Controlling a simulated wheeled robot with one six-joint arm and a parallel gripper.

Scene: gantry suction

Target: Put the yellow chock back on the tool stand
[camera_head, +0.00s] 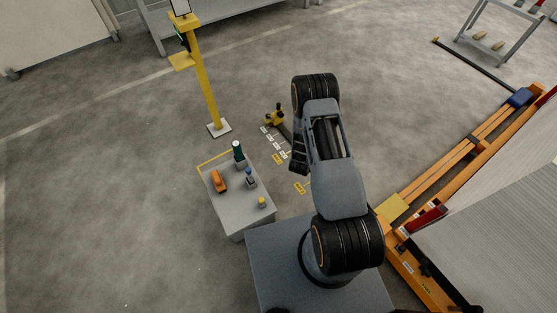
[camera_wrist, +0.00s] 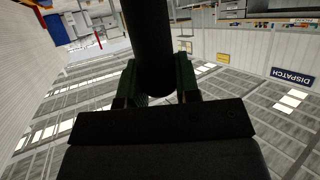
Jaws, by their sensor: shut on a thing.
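The wrist view shows my gripper (camera_wrist: 160,84) shut on a dark, rounded cylindrical thing (camera_wrist: 148,35) between its green fingers. No yellow shows on it, so I cannot tell whether it is the chock. In the head view, my arm hides the gripper. A grey stand (camera_head: 238,218) is left of my arm, with a yellow rail at its back left edge. A small yellow piece (camera_head: 262,202) sits at its front right corner. A yellow piece with a dark bar (camera_head: 275,116) shows beyond the stand; I cannot tell which is the chock.
The stand carries an orange tool (camera_head: 219,181), a green bottle-like piece (camera_head: 238,153) and a blue-grey piece (camera_head: 250,180). A yellow post (camera_head: 205,90) rises behind it. White and yellow labels lie beside it. An orange rail frame (camera_head: 455,155) runs at right. The left floor is clear.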

